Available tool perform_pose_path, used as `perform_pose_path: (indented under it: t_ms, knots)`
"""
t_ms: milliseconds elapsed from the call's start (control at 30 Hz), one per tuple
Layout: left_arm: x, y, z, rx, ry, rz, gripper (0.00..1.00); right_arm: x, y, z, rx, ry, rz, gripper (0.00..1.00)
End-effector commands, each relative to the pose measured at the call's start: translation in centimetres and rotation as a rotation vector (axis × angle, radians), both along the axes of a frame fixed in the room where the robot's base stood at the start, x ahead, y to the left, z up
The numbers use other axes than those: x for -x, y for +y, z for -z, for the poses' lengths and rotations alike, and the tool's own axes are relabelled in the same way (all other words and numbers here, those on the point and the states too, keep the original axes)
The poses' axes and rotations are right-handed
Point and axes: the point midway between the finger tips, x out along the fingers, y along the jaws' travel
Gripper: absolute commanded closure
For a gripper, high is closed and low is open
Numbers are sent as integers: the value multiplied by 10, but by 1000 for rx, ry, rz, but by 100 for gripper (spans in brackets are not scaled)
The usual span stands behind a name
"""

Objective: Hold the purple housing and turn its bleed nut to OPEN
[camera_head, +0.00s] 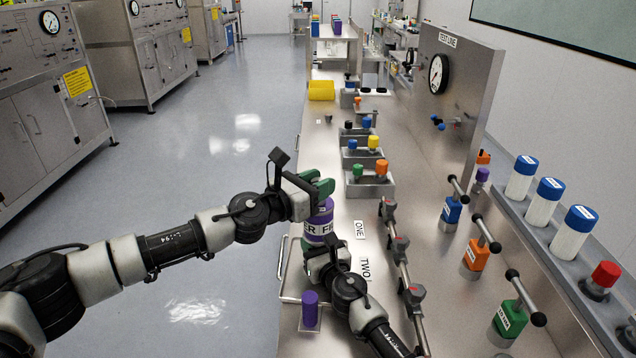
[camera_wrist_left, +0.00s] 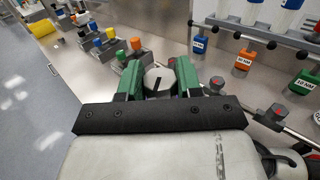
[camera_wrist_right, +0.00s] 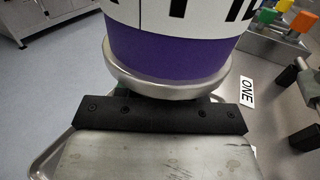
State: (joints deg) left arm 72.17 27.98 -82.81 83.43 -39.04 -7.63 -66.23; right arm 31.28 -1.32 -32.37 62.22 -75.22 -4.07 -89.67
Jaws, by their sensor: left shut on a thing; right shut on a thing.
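The purple housing (camera_head: 318,228) stands upright at the near left edge of the steel bench, with a white lettered band around it. In the right wrist view, the housing (camera_wrist_right: 170,55) fills the top, with a metal rim at its lower end. My left gripper (camera_head: 319,187) is over the housing's top. In the left wrist view, its green fingers are shut on the sides of the pale bleed nut (camera_wrist_left: 158,78), which has a black line on top. My right gripper (camera_head: 322,250) is shut on the housing low down; its fingertips are mostly hidden under the rim.
A purple cylinder (camera_head: 310,308) stands on a small plate nearer me. Labels ONE (camera_head: 360,230) and TWO (camera_head: 366,268) lie on the bench. A pipe with clamps (camera_head: 400,245) runs to the right. Trays with coloured knobs (camera_head: 370,188) stand beyond. Floor is clear at left.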

Motion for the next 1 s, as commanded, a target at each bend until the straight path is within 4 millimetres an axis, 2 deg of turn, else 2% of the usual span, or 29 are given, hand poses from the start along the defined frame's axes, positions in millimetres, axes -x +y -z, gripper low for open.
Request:
perform_pose_path:
  t_ms: [1000]
  knots:
    - [0,-2,0,2,2,-924,89,1,1,0,1,0,-3,98]
